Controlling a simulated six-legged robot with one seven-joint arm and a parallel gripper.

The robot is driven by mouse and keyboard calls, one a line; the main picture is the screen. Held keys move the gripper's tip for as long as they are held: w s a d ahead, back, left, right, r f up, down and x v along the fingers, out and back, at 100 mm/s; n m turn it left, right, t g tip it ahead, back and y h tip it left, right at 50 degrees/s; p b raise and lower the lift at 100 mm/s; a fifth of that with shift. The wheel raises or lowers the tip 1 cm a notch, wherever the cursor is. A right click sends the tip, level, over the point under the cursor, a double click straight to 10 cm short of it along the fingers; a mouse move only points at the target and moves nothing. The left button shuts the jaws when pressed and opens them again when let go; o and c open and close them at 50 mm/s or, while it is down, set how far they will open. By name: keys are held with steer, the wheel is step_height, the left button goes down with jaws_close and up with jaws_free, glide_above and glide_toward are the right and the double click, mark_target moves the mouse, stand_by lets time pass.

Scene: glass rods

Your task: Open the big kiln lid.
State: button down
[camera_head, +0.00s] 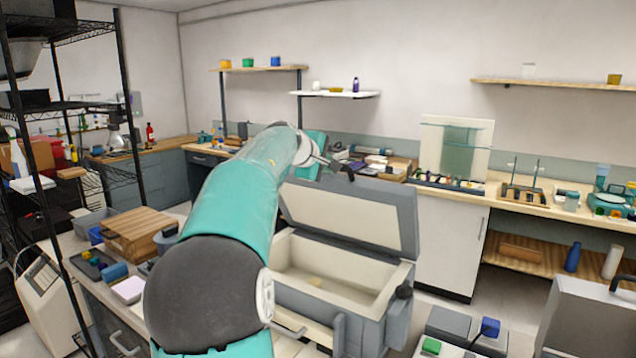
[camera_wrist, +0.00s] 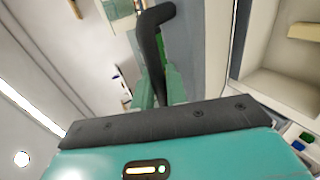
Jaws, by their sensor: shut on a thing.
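The big kiln (camera_head: 388,298) is a grey box with a pale, open interior. Its lid (camera_head: 345,208) is raised and tilted back, with its cream inner face toward the front. My gripper (camera_head: 336,167) is at the lid's top edge, shut on the dark lid handle (camera_head: 349,174). In the wrist view, the black bent handle (camera_wrist: 152,45) passes between the teal fingers of my gripper (camera_wrist: 158,88). The kiln's pale inside (camera_wrist: 275,85) shows at the right there. My arm hides the kiln's left part in the head view.
A wooden bench (camera_head: 470,188) with small tools runs along the back wall behind the lid. A black wire rack (camera_head: 123,85) stands at the left. A grey machine (camera_head: 590,310) with a dark handle stands at the front right. Some floor shows right of the kiln.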

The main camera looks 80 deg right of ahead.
steer(key=shift+s+d+r, duration=0.2)
steer(key=shift+s+d, duration=0.05)
steer(key=shift+d, duration=0.3)
steer(key=shift+s+d+r, duration=0.2)
steer(key=shift+s+d, duration=0.05)
steer(key=shift+d, duration=0.25)
steer(key=c, duration=1.5)
jaws_free()
steer(key=shift+a, duration=0.1)
steer(key=shift+o, duration=0.2)
steer(key=shift+w+a, duration=0.1)
steer(key=v, duration=1.3)
steer(key=shift+a+r, duration=0.2)
steer(key=shift+r, duration=0.05)
steer(key=shift+w, duration=0.2)
